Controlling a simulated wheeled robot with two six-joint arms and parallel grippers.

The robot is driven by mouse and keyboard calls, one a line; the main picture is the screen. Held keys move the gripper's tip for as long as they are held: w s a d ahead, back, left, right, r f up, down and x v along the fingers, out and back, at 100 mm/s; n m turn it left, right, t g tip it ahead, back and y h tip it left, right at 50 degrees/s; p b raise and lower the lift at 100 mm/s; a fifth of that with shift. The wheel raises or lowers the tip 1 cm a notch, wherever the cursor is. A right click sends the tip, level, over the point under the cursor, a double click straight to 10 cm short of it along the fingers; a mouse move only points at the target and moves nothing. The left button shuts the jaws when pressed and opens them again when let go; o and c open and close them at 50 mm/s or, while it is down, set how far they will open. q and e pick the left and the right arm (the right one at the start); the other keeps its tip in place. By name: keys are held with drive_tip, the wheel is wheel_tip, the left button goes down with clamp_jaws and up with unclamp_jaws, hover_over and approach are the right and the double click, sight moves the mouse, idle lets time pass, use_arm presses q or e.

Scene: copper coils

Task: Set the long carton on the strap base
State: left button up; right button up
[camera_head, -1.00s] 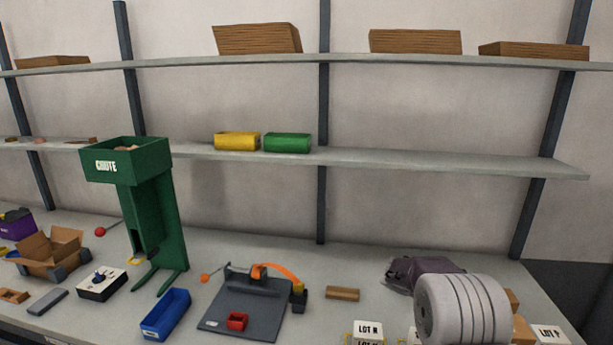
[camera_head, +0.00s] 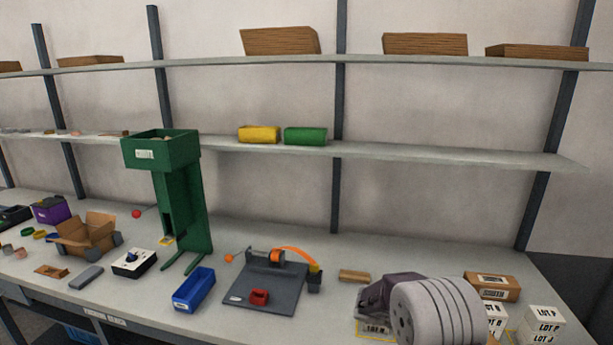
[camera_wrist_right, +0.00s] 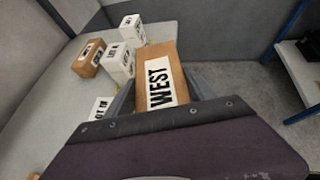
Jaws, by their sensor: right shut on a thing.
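In the right wrist view my right gripper (camera_wrist_right: 160,95) is shut on a brown carton (camera_wrist_right: 168,62) with a white label reading WEST. One finger shows on each side of it. In the head view my right wrist covers this carton, so its full length cannot be told. The strap base is a dark grey plate (camera_head: 287,294) on the table, with an orange strap (camera_head: 292,253) arching at its back. A small red tray (camera_head: 259,297) sits on the plate. My right gripper is right of the base in the head view. My left gripper is not in view.
Another brown labelled carton (camera_head: 492,287) and white LOT boxes (camera_head: 545,318) stand at the right. A blue bin (camera_head: 194,291) stands left of the base, with the green chute (camera_head: 185,210) behind. A small brown block (camera_head: 354,275) lies right of the base.

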drive_tip(key=s+a+f+n+t+y+b, duration=0.1)
drive_tip(key=a+f+n+t, duration=0.3)
drive_tip(key=a+f, duration=0.4)
drive_tip(key=s+a+f+n+t+y+b, duration=0.1)
drive_tip(key=s+a+f+n+t+b, duration=0.1)
drive_tip(key=a+f, duration=0.5)
drive_tip(key=s+a+n+t, duration=0.1)
drive_tip(key=a+n+t, duration=0.1)
drive_tip(key=a, duration=0.3)
drive_tip(key=shift+a+f+y, duration=0.3)
drive_tip(key=shift+f, duration=0.05)
drive_tip(key=shift+s+r, duration=0.1)
drive_tip(key=shift+s, duration=0.1)
